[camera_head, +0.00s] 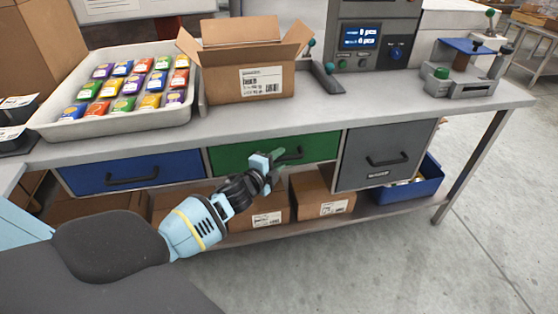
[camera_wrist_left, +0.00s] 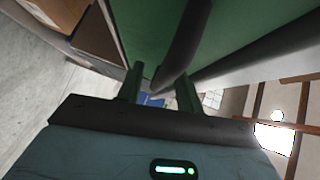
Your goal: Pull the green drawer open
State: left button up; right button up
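The green drawer (camera_head: 232,158) is in the middle of the row under the bench top, and its front looks flush with the bench. Its dark handle (camera_head: 292,155) is partly hidden by my left gripper (camera_head: 277,156), which is at the handle's left part. In the left wrist view the green drawer front (camera_wrist_left: 140,25) fills the top, and the dark handle (camera_wrist_left: 184,45) runs down toward the gap between my left fingers (camera_wrist_left: 160,82). The fingers are apart, with space visible between them. Whether they touch the handle is unclear. My right gripper is not in view.
A blue drawer (camera_head: 85,177) is to the left and a grey drawer (camera_head: 372,160) to the right. Cardboard boxes (camera_head: 322,196) and a blue bin (camera_head: 412,190) stand on the lower shelf. A tray of packets (camera_head: 40,123) and an open carton (camera_head: 228,86) stand on top.

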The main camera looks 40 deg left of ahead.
pick_arm(q)
jog(key=shift+w, duration=0.3)
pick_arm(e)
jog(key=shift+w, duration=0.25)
pick_arm(q)
jog(key=shift+c, duration=0.5)
grip_shut()
